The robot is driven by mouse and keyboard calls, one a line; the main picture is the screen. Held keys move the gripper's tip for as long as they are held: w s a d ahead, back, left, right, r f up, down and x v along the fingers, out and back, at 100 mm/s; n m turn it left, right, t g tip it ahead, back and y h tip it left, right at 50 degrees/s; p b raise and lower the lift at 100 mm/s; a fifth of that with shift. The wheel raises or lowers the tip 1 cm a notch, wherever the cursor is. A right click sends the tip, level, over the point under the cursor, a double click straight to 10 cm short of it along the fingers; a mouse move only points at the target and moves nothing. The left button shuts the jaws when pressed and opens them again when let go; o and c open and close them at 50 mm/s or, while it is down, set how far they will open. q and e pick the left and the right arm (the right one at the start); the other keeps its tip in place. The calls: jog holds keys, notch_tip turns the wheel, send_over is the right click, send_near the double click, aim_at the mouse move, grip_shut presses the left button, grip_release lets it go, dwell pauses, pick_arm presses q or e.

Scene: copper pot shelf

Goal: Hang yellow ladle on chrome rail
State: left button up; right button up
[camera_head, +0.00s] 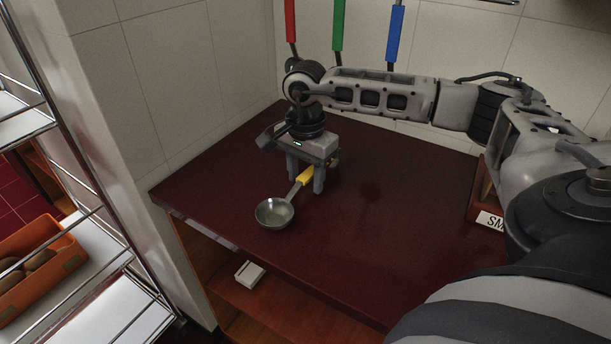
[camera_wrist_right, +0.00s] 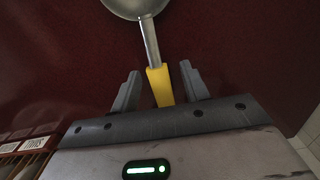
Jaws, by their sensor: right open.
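The yellow ladle lies on the dark red counter (camera_head: 400,215), with its metal bowl (camera_head: 274,212) toward the front left and its yellow handle end (camera_head: 304,177) toward the back right. My right gripper (camera_head: 304,184) is open, pointing down over the handle end. In the right wrist view the yellow handle (camera_wrist_right: 159,86) lies between the two open fingers (camera_wrist_right: 157,88), with a gap on each side. The ladle's bowl (camera_wrist_right: 136,6) is cut off at the top there. The chrome rail cannot be made out clearly; a bar (camera_head: 500,1) shows at the top edge. My left gripper is out of view.
Red (camera_head: 290,20), green (camera_head: 338,25) and blue (camera_head: 395,33) handles hang by the back wall. A wooden box with a label (camera_head: 490,220) stands at the counter's right. A metal rack with an orange bin (camera_head: 45,265) is at left. The counter's middle is clear.

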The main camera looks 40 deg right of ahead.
jog(key=shift+f, duration=0.35)
grip_shut()
jog(key=shift+r, duration=0.15)
